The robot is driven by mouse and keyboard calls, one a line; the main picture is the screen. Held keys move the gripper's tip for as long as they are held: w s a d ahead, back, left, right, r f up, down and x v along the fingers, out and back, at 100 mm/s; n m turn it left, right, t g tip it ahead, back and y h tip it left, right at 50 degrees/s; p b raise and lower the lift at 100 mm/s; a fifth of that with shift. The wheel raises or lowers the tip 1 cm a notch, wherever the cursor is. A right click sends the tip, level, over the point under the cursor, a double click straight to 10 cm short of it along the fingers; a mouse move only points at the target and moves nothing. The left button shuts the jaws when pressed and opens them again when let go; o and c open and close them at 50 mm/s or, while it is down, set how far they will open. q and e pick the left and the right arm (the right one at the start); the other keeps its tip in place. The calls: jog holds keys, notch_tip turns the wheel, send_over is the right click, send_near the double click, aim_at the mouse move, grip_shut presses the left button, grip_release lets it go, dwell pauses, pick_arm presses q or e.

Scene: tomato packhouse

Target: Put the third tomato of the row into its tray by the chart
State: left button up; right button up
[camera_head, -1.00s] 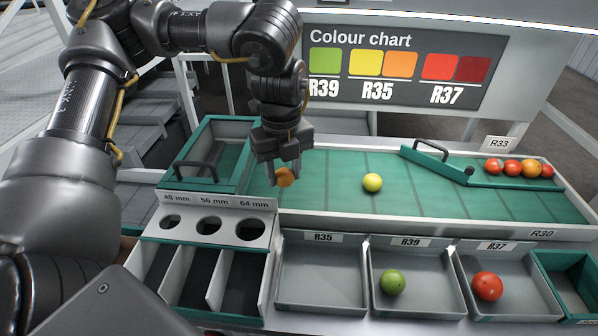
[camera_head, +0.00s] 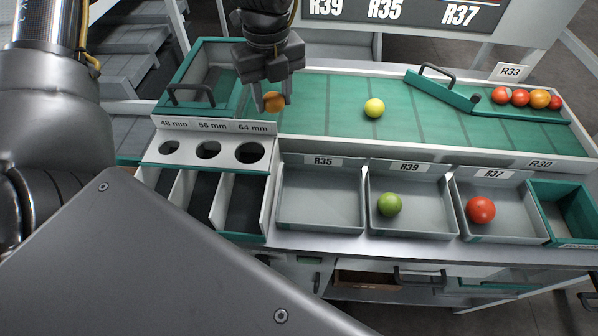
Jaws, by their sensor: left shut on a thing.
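My left gripper (camera_head: 272,100) points down over the left end of the green belt and is shut on an orange tomato (camera_head: 274,103). I cannot tell how far the tomato is above the belt. A yellow tomato (camera_head: 374,108) sits on the belt to its right. The R35 tray (camera_head: 318,218) is empty. The R39 tray (camera_head: 420,222) holds a green tomato (camera_head: 389,204), and the R37 tray (camera_head: 515,222) a red tomato (camera_head: 481,210). My right gripper is out of view.
A sizing plate (camera_head: 210,135) with 48, 56 and 64 mm holes stands left of the trays. A green gate (camera_head: 440,92) lies before several red and orange tomatoes (camera_head: 520,97) near the R33 sign. A green bin (camera_head: 568,215) stands at far right.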

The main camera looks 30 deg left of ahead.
pick_arm(q)
jog(key=shift+w+d+n, duration=0.15)
jog(key=shift+n, duration=0.35)
jog(key=shift+w+d+f+n, duration=0.1)
jog(key=shift+w+d+n, duration=0.1)
jog(key=shift+n, duration=0.6)
jog(key=w+d+n, duration=0.2)
jog(key=n, duration=0.7)
jog(key=w+d+f+n, duration=0.1)
jog(key=w+d+n, duration=0.1)
jog(key=n, duration=0.7)
jog(key=shift+w+d+f+n, duration=0.15)
jog(key=shift+w+d+n, duration=0.1)
jog(key=shift+d+n, duration=0.25)
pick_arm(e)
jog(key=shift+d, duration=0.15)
